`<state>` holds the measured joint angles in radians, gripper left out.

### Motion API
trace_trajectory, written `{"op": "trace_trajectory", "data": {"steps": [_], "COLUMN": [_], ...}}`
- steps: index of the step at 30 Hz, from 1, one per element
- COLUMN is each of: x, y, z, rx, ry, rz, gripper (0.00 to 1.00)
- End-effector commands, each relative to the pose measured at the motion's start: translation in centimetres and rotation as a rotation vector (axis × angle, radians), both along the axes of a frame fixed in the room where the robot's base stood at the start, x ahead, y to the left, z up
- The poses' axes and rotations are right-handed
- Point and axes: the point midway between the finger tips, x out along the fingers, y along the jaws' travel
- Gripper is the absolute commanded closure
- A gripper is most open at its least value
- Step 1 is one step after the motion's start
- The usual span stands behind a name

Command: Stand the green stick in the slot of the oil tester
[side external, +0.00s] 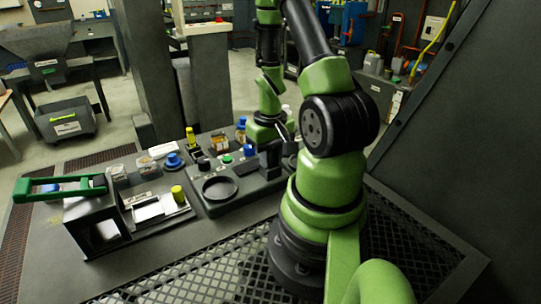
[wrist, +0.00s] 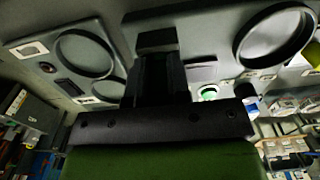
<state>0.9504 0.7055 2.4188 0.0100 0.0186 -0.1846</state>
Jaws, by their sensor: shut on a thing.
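In the wrist view my gripper (wrist: 157,45) is dark and reaches over a grey panel (wrist: 205,25). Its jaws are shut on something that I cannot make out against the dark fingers. In the side external view my arm hangs over the back right of the grey bench unit (side external: 190,212), and the fingertips are hidden there. I cannot clearly see a green stick in either view. A small green round piece (side external: 226,158) sits on the unit, and a green-lit ring (wrist: 208,93) shows in the wrist view. I cannot tell which part is the oil tester or its slot.
A blue-topped jar (side external: 249,151) stands close to my gripper. A yellow cylinder (side external: 178,194), a blue cap (side external: 174,160) and a yellow bottle (side external: 190,138) stand further left.

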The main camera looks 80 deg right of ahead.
Motion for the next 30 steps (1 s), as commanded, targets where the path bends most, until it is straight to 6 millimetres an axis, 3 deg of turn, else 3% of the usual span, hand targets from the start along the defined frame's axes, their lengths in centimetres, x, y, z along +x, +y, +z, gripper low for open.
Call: {"op": "trace_trajectory", "data": {"steps": [11, 12, 16, 20, 21, 27, 29, 30], "x": [-0.01, -0.01, -0.01, -0.01, -0.01, 0.01, 0.04, 0.06], "y": [0.01, 0.01, 0.02, 0.05, 0.06, 0.08, 0.04, 0.02], "z": [-0.24, -0.24, -0.27, -0.28, -0.29, -0.2, 0.09, 0.36], "rx": [0.001, 0.001, 0.001, 0.001, 0.001, 0.002, 0.001, 0.0], "ry": [0.001, 0.001, 0.001, 0.001, 0.001, 0.002, 0.001, 0.0], "rz": [0.0, 0.0, 0.001, 0.001, 0.001, 0.001, 0.001, 0.002], "gripper": [1.0, 0.8, 0.53, 0.53, 0.59, 0.57, 0.45, 0.45]}}
